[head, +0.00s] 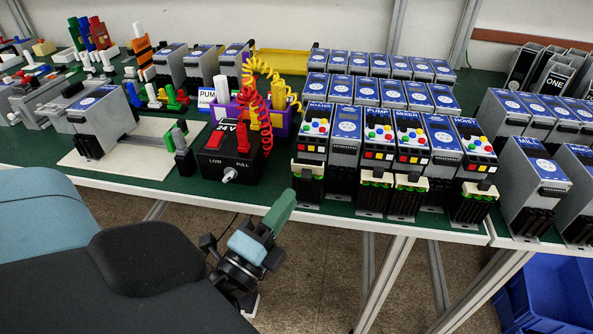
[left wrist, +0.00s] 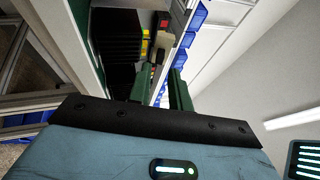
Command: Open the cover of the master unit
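The master unit (head: 315,130) stands at the left end of the front row in the head view. It is a grey block with a blue label and coloured buttons. A cream, bar-like part (head: 307,170) sits low on its front, above dark terminals; I take it for the cover, and it looks closed. My left gripper (head: 287,200) is just in front of the table edge, below and left of the unit, apart from it. In the left wrist view the green fingers (left wrist: 161,86) stand apart with nothing held between them. My right gripper is not in view.
Similar units, including the pump unit (head: 378,135) and hoist unit (head: 474,145), stand close to the right. A black power box (head: 222,165) with red and yellow coiled leads is at the left. A blue crate (head: 548,300) sits below the table at the right.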

